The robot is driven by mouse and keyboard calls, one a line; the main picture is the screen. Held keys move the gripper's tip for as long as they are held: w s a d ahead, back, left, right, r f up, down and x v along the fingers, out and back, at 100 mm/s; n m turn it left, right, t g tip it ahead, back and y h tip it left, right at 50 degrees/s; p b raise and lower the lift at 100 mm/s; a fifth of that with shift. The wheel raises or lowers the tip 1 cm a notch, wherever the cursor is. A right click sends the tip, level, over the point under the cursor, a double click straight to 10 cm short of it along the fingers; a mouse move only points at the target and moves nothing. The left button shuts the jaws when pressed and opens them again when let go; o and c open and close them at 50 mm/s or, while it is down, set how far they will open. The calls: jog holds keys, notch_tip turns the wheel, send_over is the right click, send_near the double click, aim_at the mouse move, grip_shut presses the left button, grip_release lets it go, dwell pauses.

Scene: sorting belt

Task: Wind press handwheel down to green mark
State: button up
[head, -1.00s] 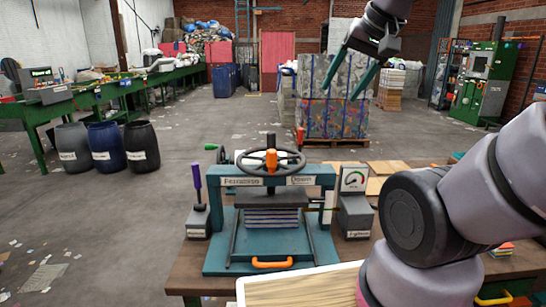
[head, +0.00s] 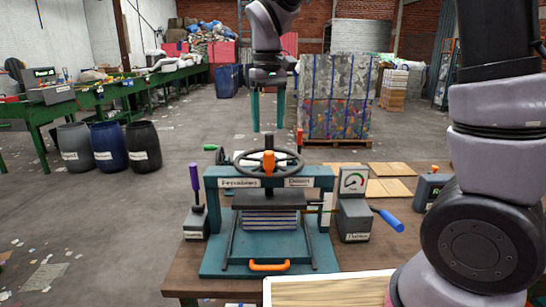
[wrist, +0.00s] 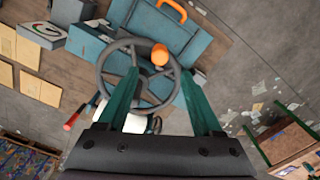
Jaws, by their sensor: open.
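The press (head: 270,225) is a teal frame on the workbench, with a stack of sheets under its dark plate. Its black handwheel (head: 290,161) lies flat on top, with an orange knob (head: 268,158) on the near side of the rim. The wheel also shows in the wrist view (wrist: 106,67). My gripper (head: 267,128) is open and empty, pointing down above the wheel, apart from it as far as I can see. A gauge (head: 353,181) with a green and red arc stands right of the press. Its needle is too small to read.
A purple-handled lever (head: 195,180) stands left of the press and a blue-handled lever (head: 388,219) sticks out at right. Cardboard sheets (head: 388,187) lie on the bench (head: 185,275) at right. A wooden board (head: 330,290) is at the front edge.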

aim_at(269, 152)
notch_tip(269, 152, down, 10)
jog(key=shift+r, duration=0.1)
dwell(0.4)
grip_shut()
dwell(1.2)
